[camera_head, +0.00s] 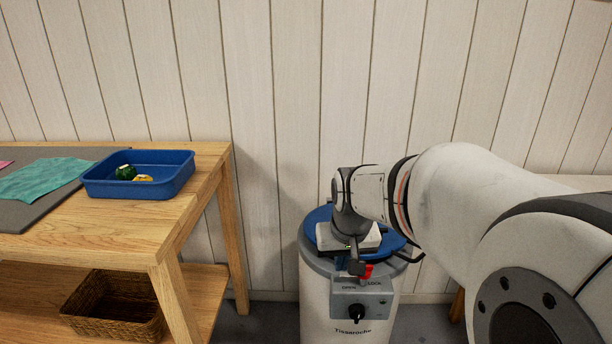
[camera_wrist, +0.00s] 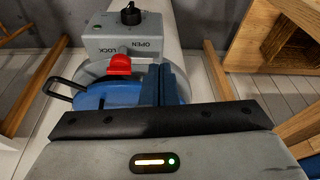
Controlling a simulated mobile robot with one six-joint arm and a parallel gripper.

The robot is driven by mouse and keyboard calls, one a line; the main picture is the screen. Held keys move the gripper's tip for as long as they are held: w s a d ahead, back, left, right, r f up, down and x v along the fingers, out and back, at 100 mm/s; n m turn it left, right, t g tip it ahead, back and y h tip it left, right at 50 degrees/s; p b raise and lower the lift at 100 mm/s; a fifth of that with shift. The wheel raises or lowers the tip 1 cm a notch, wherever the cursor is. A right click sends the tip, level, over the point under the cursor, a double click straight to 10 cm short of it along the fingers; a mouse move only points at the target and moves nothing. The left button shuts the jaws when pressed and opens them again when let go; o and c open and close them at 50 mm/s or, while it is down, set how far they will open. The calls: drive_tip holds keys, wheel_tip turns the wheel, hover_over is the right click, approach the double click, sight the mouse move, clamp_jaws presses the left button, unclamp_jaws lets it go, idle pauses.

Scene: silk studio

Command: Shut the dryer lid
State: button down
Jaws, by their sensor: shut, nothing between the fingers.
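The dryer (camera_head: 345,300) is a white cylinder with a grey rim, standing on the floor right of the table. Its round blue lid (camera_head: 316,226) lies flat across the top in the head view, partly hidden under my gripper. In the wrist view the blue lid (camera_wrist: 95,97) shows beside my fingers. My gripper (camera_wrist: 165,84) is shut and empty, pointing down at the lid near the red latch (camera_wrist: 119,65). I cannot tell whether the fingertips touch the lid. The latch also shows in the head view (camera_head: 367,272), above the grey control box (camera_head: 362,298) marked OPEN and LOCK.
A wooden table (camera_head: 130,232) on the left holds a blue tray (camera_head: 165,185) with small items and a teal cloth (camera_head: 45,178). A woven basket (camera_head: 112,305) sits on its lower shelf. A panelled wall stands close behind the dryer.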

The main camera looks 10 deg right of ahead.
drive_tip(key=w+d+r+m+t+p, duration=0.2)
drive_tip(key=w+d+r+p, duration=0.6)
drive_tip(key=r, duration=0.5)
drive_tip(key=shift+h, duration=0.5)
drive_tip(key=b+x, duration=0.1)
drive_tip(key=x, duration=0.6)
drive_tip(key=d+b+x, duration=0.1)
drive_tip(key=x, duration=0.2)
drive_tip(key=shift+w+d+b, duration=0.1)
drive_tip(key=shift+w+b, duration=0.2)
drive_tip(key=shift+w, duration=0.2)
drive_tip(key=f, duration=0.3)
drive_tip(key=shift+s+f+b, duration=0.2)
drive_tip(key=shift+s+b, duration=0.1)
drive_tip(key=shift+s, duration=0.05)
drive_tip(key=shift+s+f, duration=0.15)
drive_tip(key=shift+f, duration=0.3)
drive_tip(key=shift+f, duration=0.1)
